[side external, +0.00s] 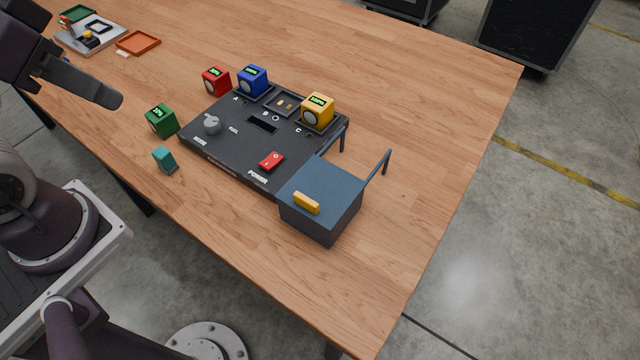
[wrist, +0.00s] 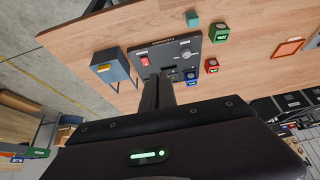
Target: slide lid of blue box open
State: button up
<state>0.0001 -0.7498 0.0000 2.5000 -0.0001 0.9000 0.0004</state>
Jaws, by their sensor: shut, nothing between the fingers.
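The blue box (side external: 322,222) stands on the table at the right end of a dark control panel. Its flat blue lid (side external: 335,182) covers the top, with a yellow handle (side external: 306,202) near the front edge. Two dark rails extend from the box toward the back. The box (wrist: 118,72) also shows in the wrist view, left of my fingers, with its yellow handle (wrist: 103,68). My gripper (side external: 115,100) is shut and empty, above the table's left side, well apart from the box. Its fingers (wrist: 158,88) also show in the wrist view.
The dark panel (side external: 225,150) carries a red power switch (side external: 271,160), a grey knob (side external: 211,124), and blue (side external: 252,80) and yellow (side external: 317,110) cubes. Red (side external: 215,81), green (side external: 160,121) and teal (side external: 164,159) blocks stand beside it. The table right of the box is clear.

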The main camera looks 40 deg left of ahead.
jog(key=o, duration=0.5)
jog(key=w+d+m+g, duration=0.2)
jog(key=w+d+m, duration=0.3)
jog(key=w+m, duration=0.1)
jog(key=shift+w+f+h, duration=0.15)
jog(key=shift+w+h, duration=0.1)
jog(key=shift+h, duration=0.05)
jog(key=m+g, duration=0.4)
jog(key=m, duration=0.8)
send_over(306, 199)
notch_tip(306, 199, down, 11)
jog(key=shift+a+f, duration=0.1)
notch_tip(306, 199, down, 7)
jog(key=shift+r, duration=0.1)
jog(key=shift+f, duration=0.25)
jog(key=shift+c, duration=0.4)
grip_shut()
